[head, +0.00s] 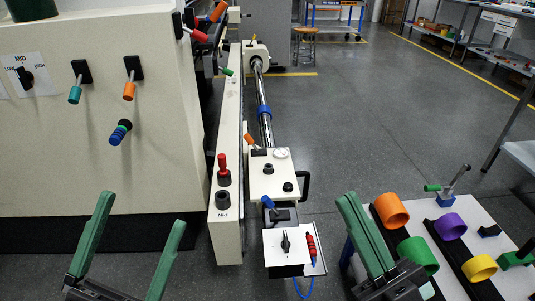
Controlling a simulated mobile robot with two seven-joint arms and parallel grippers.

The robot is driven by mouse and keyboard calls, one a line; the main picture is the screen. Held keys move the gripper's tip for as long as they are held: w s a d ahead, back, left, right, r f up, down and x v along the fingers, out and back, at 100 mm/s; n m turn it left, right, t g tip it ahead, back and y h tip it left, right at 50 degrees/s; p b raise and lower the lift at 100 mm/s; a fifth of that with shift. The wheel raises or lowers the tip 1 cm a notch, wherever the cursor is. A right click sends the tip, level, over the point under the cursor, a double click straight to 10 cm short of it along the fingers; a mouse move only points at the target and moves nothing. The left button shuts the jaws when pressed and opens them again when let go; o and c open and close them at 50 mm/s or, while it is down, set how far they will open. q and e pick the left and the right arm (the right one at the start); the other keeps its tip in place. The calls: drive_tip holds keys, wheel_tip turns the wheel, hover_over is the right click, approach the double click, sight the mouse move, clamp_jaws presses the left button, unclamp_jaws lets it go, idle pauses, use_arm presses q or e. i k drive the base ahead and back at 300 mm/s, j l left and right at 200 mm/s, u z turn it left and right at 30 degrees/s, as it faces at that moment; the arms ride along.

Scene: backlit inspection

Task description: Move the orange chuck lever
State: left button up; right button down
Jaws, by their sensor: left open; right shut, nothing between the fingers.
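Several levers with orange handles show, and I cannot tell which is the chuck lever. One orange lever (129,91) hangs down from a black plate on the cream machine's front panel, right of a teal-handled lever (75,94). A second orange-handled lever (218,11) is at the machine's top, near a red-handled one (198,36). A third small orange-handled lever (249,140) sits on the cream box along the rail. My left gripper (143,208) is open and empty, below and in front of the panel. My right gripper (349,197) is shut and empty, beside the ring board. No gripper touches a lever.
A blue-black knob (120,132) projects from the panel below the orange lever. A narrow cream beam (227,190) with a red knob runs forward. At right, a white board (500,220) holds orange, purple, green and yellow rings. Grey floor (370,120) is open behind.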

sight(249, 139)
drive_tip(key=i+j+u, duration=0.15)
drive_tip(key=i, duration=0.2)
drive_tip(key=i+j+u, duration=0.15)
drive_tip(key=i, duration=0.25)
drive_tip(key=i+j+u, duration=0.2)
drive_tip(key=i, duration=0.15)
